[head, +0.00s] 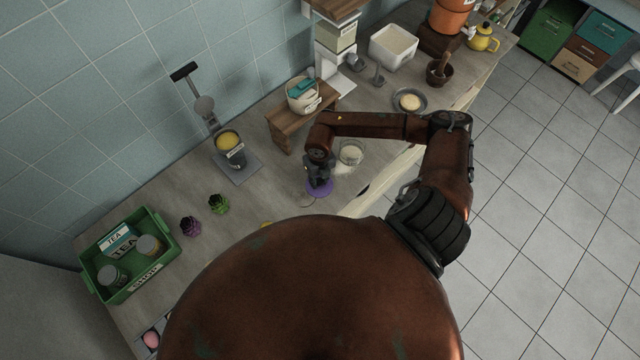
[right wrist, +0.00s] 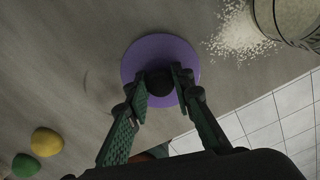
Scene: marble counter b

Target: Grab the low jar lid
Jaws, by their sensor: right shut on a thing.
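The low jar lid is a flat purple disc with a dark round knob. In the right wrist view the lid (right wrist: 188,52) lies at the centre, with the knob (right wrist: 159,83) between my fingertips. My right gripper (right wrist: 160,92) is shut on the knob. In the head view the purple lid (head: 325,190) shows under my right gripper (head: 318,178), near the counter's front edge. I cannot tell whether the lid touches the counter. My left gripper is not in view.
A wooden stand (head: 290,116) holds a white container behind. A green crate (head: 150,283) with tins sits at left. Purple (head: 190,227) and green (head: 219,204) small items stand between. The counter edge is near.

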